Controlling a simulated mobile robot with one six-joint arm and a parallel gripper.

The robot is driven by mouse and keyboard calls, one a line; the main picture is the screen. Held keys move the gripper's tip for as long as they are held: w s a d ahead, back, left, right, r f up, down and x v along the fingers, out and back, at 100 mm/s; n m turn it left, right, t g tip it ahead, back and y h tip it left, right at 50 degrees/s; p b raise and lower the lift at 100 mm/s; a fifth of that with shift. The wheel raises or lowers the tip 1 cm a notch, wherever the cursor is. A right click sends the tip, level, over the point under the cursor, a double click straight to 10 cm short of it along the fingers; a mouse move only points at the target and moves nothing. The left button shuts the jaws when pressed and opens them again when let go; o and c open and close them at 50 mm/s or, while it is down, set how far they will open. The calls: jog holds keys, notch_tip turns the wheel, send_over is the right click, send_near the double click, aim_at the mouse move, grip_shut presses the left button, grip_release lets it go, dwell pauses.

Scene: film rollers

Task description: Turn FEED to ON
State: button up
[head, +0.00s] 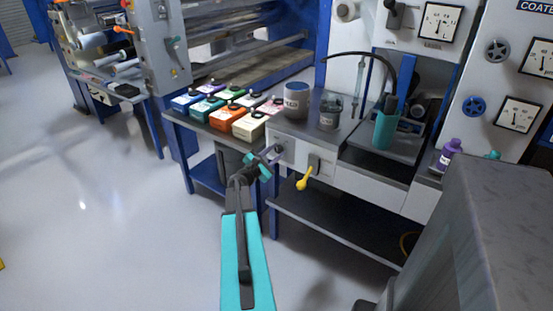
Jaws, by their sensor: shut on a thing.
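My gripper (270,157) is at the left end of the white front panel (345,183) of the bench, at the end of my teal arm. Its jaws are shut on a small grey knob (280,148) on that panel. The jaws hide part of the knob. I cannot read a FEED label or an ON mark, nor tell which way the knob points.
Above stand a grey-blue can (296,101), a dark jar (330,112) and a teal container (385,130). Several coloured boxes (249,125) lie left. A grey block (490,240) fills the lower right.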

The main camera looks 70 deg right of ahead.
jog(key=shift+s+a+f+m+b, duration=0.1)
jog(key=shift+f+m+b, duration=0.15)
jog(key=shift+m+b, duration=1.6)
jog(key=shift+s+f+m+b, duration=0.15)
jog(key=shift+m+b, duration=0.6)
jog(key=shift+b, duration=2.05)
jog(key=m+b, duration=0.2)
jog(key=b, duration=0.1)
jog(key=shift+r, duration=0.1)
jog(key=shift+r+m+b, duration=0.15)
jog(key=shift+m+b, duration=0.15)
jog(key=shift+b, duration=0.2)
jog(key=o, duration=1)
jog(key=shift+o, duration=0.2)
jog(key=shift+w+r, duration=0.1)
jog(key=shift+v, duration=0.8)
jog(key=p+v, duration=0.1)
jog(key=v, duration=1.1)
